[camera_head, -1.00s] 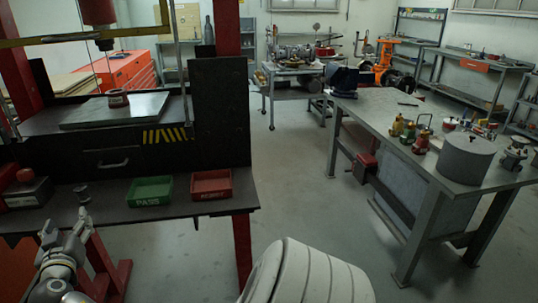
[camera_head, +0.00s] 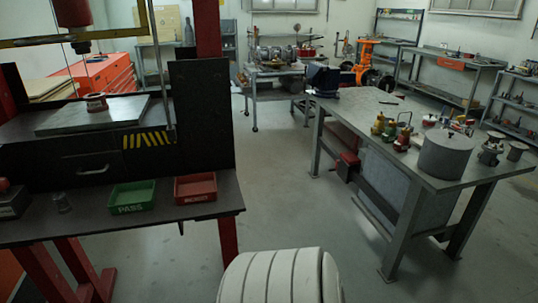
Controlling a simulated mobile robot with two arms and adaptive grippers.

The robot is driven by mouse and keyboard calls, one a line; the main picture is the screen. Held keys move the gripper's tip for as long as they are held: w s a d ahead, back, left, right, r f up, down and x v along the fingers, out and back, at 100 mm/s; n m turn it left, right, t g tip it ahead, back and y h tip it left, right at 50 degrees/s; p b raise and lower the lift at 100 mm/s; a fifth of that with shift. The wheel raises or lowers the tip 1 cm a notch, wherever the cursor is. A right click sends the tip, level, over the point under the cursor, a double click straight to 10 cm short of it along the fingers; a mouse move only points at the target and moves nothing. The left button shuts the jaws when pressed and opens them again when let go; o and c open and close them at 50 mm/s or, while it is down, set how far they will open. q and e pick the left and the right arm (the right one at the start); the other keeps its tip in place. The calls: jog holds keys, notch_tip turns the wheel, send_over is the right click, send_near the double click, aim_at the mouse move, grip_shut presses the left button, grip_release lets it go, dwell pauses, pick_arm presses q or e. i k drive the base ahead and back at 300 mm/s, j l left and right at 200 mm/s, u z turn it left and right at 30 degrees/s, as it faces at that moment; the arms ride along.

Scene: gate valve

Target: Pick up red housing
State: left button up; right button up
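A small reddish, hollow round part (camera_head: 97,102) sits on the grey plate (camera_head: 125,112) of the press at the left. Among small parts on the right workbench (camera_head: 350,108), a red-bodied valve-like part (camera_head: 402,142) stands beside green and yellow ones. I cannot tell for certain which of these is the red housing. Neither gripper shows. A white ribbed arm part of mine (camera_head: 275,278) fills the bottom middle, and no fingers are visible on it.
A large grey drum (camera_head: 445,155) stands on the right workbench. Clear floor (camera_head: 290,215) lies between the tables.

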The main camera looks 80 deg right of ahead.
aim_at(99, 103)
jog(key=z, duration=1.55)
